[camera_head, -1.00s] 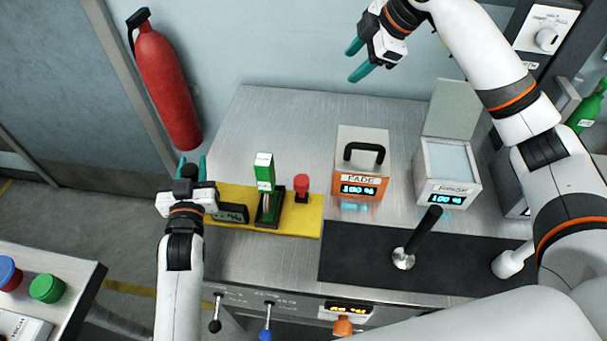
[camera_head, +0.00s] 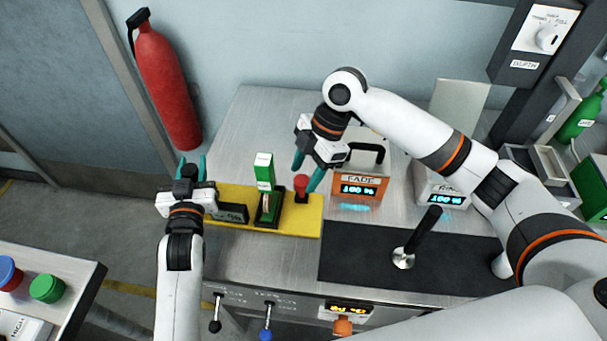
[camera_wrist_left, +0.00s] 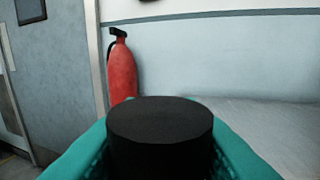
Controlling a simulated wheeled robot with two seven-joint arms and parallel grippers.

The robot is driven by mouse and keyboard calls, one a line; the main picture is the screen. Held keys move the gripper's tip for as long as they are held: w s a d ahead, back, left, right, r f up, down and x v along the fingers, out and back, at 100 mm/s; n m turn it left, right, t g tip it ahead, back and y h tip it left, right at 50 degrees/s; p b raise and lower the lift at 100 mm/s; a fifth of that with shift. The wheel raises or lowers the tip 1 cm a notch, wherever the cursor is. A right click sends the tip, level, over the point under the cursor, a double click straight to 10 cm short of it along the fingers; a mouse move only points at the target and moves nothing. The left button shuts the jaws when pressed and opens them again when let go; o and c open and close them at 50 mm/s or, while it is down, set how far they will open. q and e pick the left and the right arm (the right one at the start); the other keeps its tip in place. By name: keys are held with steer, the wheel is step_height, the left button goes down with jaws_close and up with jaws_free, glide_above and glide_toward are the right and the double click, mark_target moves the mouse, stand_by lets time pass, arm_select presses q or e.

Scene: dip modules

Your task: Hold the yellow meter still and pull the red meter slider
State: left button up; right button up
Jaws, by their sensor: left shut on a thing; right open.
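The yellow meter (camera_head: 309,221) is a flat yellow base on the metal table. It carries a small dark display, a green slider in a dark slot (camera_head: 266,190) and a red knob (camera_head: 301,185). My left gripper (camera_head: 189,168) is at the meter's left end, shut on a black knob (camera_wrist_left: 160,135), which fills the bottom of the left wrist view. My right gripper (camera_head: 307,176) is open at the red knob, with one teal finger on each side of it. Whether the fingers touch the knob cannot be told.
An orange FADE box (camera_head: 361,186) with a black handle stands close right of my right gripper. A white box (camera_head: 441,188) with its lid up is further right. A black lever (camera_head: 425,232) rises from a dark mat (camera_head: 352,268). A fire extinguisher (camera_head: 166,85) hangs behind left.

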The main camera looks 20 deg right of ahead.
steer(key=shift+x, duration=0.9)
steer(key=shift+c, duration=0.3)
jaws_close()
steer(key=s, duration=0.2)
steer(key=s+a, duration=0.2)
steer(key=s, duration=0.1)
steer(key=shift+s+a, duration=0.15)
steer(key=shift+s, duration=0.2)
steer(key=shift+o, duration=0.3)
jaws_free()
steer(key=shift+r, duration=0.1)
